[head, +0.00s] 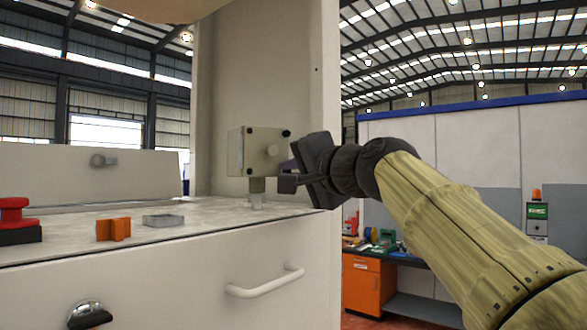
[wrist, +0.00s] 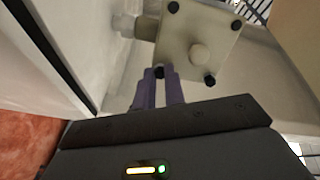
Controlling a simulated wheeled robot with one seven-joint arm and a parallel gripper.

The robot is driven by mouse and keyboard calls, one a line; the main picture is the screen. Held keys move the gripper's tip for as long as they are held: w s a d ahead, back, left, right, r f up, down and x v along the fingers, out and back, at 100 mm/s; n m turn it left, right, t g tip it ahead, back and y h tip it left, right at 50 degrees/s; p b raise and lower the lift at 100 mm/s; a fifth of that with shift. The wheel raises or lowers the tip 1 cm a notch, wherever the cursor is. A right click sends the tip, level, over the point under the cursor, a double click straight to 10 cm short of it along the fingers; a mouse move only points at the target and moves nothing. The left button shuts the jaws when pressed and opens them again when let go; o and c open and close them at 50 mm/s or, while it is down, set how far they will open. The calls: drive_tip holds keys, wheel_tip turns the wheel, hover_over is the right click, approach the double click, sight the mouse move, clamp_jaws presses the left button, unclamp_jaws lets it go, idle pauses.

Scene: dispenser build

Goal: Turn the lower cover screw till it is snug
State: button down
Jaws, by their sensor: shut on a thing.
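A beige box (head: 240,152) stands on a short post (head: 256,186) at the back right of the counter. Its cover (wrist: 188,38) has dark screws near its corners and a round knob (wrist: 199,54). My gripper (head: 283,179) is at the lower right of the box in the head view. In the wrist view, its purple fingers (wrist: 159,76) are closed around a dark screw (wrist: 159,71) at the cover's corner nearest me. Another screw (wrist: 209,80) is just to the right, outside the fingers. The fingers mostly hide the gripped screw, so its seating depth cannot be told.
On the counter (head: 215,218) are an orange block (head: 113,229), a grey square frame (head: 163,220) and a red-topped piece (head: 14,215). A white drawer handle (head: 265,284) sticks out in front. A tall pale column (head: 265,70) rises behind the box.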

drive_tip(key=m+p, duration=0.1)
drive_tip(key=m, duration=0.2)
drive_tip(key=shift+m, duration=0.4)
drive_tip(key=m+p, duration=0.1)
drive_tip(key=m, duration=0.2)
drive_tip(key=shift+m, duration=0.3)
drive_tip(key=m+p, duration=0.1)
drive_tip(key=m, duration=0.3)
drive_tip(key=shift+p, duration=0.4)
drive_tip(key=shift+f+m+p, duration=0.1)
drive_tip(key=shift+m+p, duration=0.2)
drive_tip(key=shift+m, duration=0.7)
drive_tip(key=c, duration=1.5)
unclamp_jaws()
drive_tip(key=shift+o, duration=0.2)
drive_tip(key=shift+s, duration=0.1)
